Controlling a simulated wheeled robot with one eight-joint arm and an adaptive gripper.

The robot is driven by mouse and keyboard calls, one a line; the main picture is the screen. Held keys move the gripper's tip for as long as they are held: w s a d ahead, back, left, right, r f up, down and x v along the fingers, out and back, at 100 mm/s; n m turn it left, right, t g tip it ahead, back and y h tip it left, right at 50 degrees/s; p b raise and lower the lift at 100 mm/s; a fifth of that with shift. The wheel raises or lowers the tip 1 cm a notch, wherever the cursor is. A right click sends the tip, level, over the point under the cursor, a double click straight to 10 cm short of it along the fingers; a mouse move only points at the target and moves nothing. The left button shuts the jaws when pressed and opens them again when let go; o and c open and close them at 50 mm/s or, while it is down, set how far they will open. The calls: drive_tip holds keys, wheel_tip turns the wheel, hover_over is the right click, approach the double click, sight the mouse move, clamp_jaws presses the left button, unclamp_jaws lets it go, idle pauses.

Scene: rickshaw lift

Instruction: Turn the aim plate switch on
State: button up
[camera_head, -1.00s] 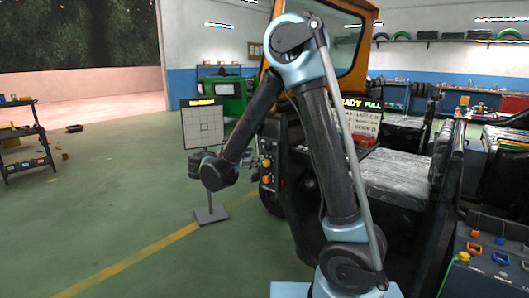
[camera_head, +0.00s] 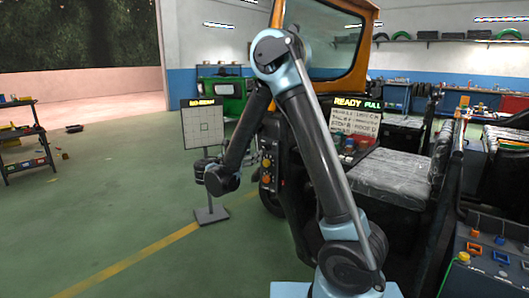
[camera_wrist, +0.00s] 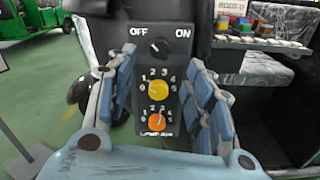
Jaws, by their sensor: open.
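A dark control box (camera_wrist: 150,85) fills the middle of the wrist view. Its top has a black rotary switch (camera_wrist: 159,46) between the words OFF and ON; its small light mark seems to lean to the OFF side. Below are a yellow dial (camera_wrist: 158,90) and an orange dial (camera_wrist: 156,121). My gripper (camera_wrist: 160,66) is open and empty, one finger on each side of the box in this view; I cannot tell any contact. In the head view the box (camera_head: 266,168) is on the rickshaw's side, and the aim plate (camera_head: 202,126) stands on a post behind my wrist.
The orange rickshaw (camera_head: 369,40) with its READY FULL panel (camera_head: 357,115) and black seats is right of my arm. A grey console (camera_head: 488,262) with knobs is at the lower right. A tool cart (camera_head: 27,160) stands at the left.

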sight(265, 148)
drive_tip(key=x, duration=0.8)
drive_tip(key=shift+w+d, duration=0.15)
